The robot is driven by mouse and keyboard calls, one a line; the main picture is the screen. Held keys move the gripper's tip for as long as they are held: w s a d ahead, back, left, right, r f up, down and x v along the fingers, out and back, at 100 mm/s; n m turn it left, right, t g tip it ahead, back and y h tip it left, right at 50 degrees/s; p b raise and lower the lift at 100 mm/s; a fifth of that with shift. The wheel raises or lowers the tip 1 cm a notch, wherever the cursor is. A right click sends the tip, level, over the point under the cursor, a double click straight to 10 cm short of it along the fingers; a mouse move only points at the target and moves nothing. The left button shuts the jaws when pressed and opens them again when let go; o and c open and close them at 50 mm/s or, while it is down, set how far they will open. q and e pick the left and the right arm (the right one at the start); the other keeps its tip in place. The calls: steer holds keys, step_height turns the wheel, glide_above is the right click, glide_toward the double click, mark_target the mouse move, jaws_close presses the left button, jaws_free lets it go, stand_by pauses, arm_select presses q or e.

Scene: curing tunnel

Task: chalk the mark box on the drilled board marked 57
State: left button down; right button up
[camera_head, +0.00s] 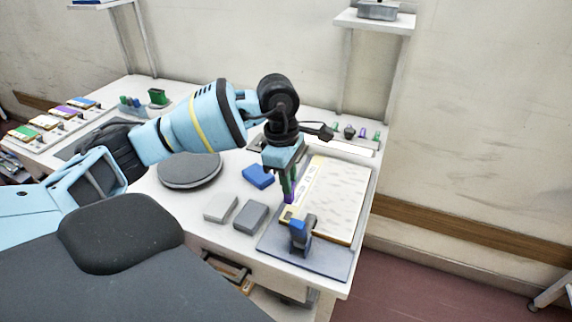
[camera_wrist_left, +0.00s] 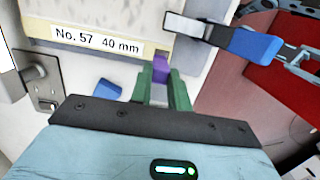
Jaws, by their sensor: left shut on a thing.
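The drilled board (camera_head: 340,200) lies flat on a grey base (camera_head: 325,262) at the table's right end. Its edge label (camera_wrist_left: 98,40) reads "No. 57 40 mm" in the left wrist view. My left gripper (camera_head: 288,188) is shut on a purple chalk (camera_wrist_left: 161,68), held between its green fingers (camera_wrist_left: 163,92) and pointing down. The chalk's tip is at the board's near left edge, just right of the label. I cannot tell whether it touches. The mark box is not clearly distinguishable. My right gripper is not in view.
A blue-handled clamp (camera_head: 298,235) stands at the board's near corner, close to the chalk; it shows in the wrist view (camera_wrist_left: 255,46). A blue block (camera_head: 258,176), two grey blocks (camera_head: 250,217) and a round disc (camera_head: 190,171) lie left. A rack (camera_head: 345,145) with coloured pieces stands behind.

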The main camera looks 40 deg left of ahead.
arm_select(q)
step_height(320, 180, up, 3)
steer(key=shift+w+a+f+p, duration=0.1)
steer(key=shift+w+f+p, duration=0.1)
steer(key=shift+p, duration=0.35)
steer(key=shift+s+r, duration=0.1)
steer(key=shift+r, duration=0.45)
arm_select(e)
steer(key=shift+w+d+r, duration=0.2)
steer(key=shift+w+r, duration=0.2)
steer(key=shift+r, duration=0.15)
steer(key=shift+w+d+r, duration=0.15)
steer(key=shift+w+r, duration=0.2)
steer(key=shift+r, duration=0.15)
